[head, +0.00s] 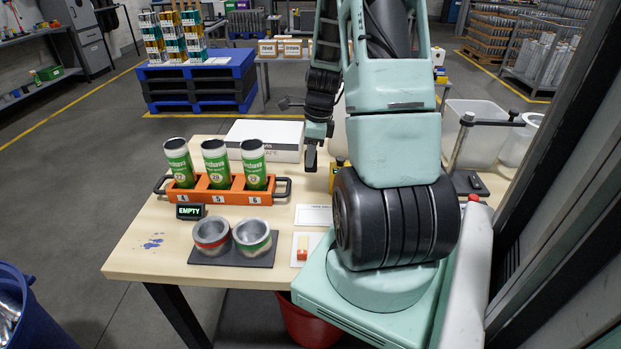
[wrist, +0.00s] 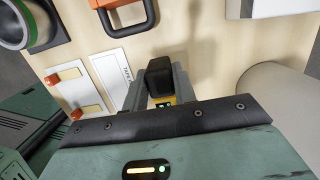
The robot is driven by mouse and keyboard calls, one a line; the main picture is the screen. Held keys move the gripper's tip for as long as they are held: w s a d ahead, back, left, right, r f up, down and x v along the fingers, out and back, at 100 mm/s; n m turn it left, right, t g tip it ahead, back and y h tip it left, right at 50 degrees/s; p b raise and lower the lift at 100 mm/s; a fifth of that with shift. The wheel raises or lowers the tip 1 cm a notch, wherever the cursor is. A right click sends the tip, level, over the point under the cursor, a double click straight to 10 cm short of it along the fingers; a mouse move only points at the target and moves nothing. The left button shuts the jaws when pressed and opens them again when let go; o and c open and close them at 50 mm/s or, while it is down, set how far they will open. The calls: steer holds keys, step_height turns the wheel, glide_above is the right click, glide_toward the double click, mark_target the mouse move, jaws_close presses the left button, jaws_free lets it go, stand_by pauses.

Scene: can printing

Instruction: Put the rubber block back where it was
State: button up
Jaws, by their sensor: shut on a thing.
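My gripper (head: 311,158) points down above the table, right of the orange rack. In the wrist view its grey fingers (wrist: 158,84) are shut on a black block, which I take for the rubber block (wrist: 160,68). The block's underside is hidden, and I cannot tell whether it touches the table. A yellow item (wrist: 163,102) with a small dark display shows just below the block in the wrist view, partly hidden by my gripper. In the head view a yellow item (head: 338,180) stands right of my gripper, half behind my arm.
The orange rack (head: 220,187) holds three green-white cans. A dark mat (head: 232,257) bears two metal rings. A white pad (head: 314,238) with wood-and-red pieces lies in front of a white card (head: 313,215). A white box (head: 265,133) sits behind. Bare table lies around the card.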

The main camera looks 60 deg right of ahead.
mark_target(310, 172)
steer(key=shift+f+p, duration=0.35)
steer(key=shift+f, duration=2.7)
steer(key=shift+f, duration=0.2)
steer(key=o, duration=1)
steer(key=shift+r, duration=0.2)
steer(key=r, duration=0.4)
steer(key=s+r, duration=0.1)
steer(key=r, duration=0.7)
steer(key=shift+s+d+b, duration=0.3)
steer(key=shift+d+b, duration=0.1)
steer(key=shift+f, duration=0.1)
